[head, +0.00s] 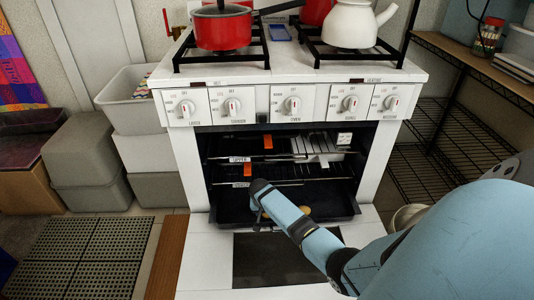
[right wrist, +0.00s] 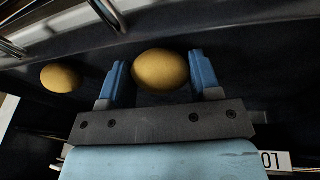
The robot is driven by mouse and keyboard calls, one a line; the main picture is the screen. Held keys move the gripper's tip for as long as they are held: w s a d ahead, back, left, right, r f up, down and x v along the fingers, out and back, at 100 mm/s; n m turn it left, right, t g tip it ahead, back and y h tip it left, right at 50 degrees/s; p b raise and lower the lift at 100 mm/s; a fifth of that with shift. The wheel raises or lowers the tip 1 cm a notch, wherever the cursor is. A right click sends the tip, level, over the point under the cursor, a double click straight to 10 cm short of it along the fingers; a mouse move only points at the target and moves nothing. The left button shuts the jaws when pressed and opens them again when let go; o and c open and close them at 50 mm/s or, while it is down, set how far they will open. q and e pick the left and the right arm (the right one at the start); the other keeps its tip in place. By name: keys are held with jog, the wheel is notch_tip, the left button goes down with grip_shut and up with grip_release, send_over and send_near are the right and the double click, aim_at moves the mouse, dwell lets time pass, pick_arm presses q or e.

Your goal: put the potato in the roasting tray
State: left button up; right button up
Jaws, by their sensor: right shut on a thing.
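My right arm reaches into the open oven in the head view, with its gripper low over a black tray (head: 335,207), likely the roasting tray. In the right wrist view my right gripper (right wrist: 160,78) is shut on a yellow-brown potato (right wrist: 160,66) between its blue fingers. A second potato (right wrist: 60,78) lies to the left on a dark surface, apart from the gripper. In the head view the arm largely hides the held potato and part of the tray. My left gripper is not in view.
The oven door (head: 200,262) is folded down in front. Wire racks (head: 325,155) with orange tags sit above the tray. A red pot (head: 222,28) and white kettle (head: 350,25) stand on the stove. Grey crates (head: 90,150) stand left, a shelf (head: 460,145) right.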

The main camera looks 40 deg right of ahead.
aim_at(264, 215)
jog(key=shift+f, duration=0.15)
jog(key=o, duration=0.9)
jog(key=p+v, duration=0.4)
jog(key=v, duration=0.4)
jog(key=shift+d, duration=0.15)
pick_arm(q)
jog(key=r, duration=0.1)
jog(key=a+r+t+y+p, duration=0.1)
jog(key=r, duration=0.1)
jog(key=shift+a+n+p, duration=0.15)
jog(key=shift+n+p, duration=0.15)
pick_arm(e)
jog(key=v, duration=0.4)
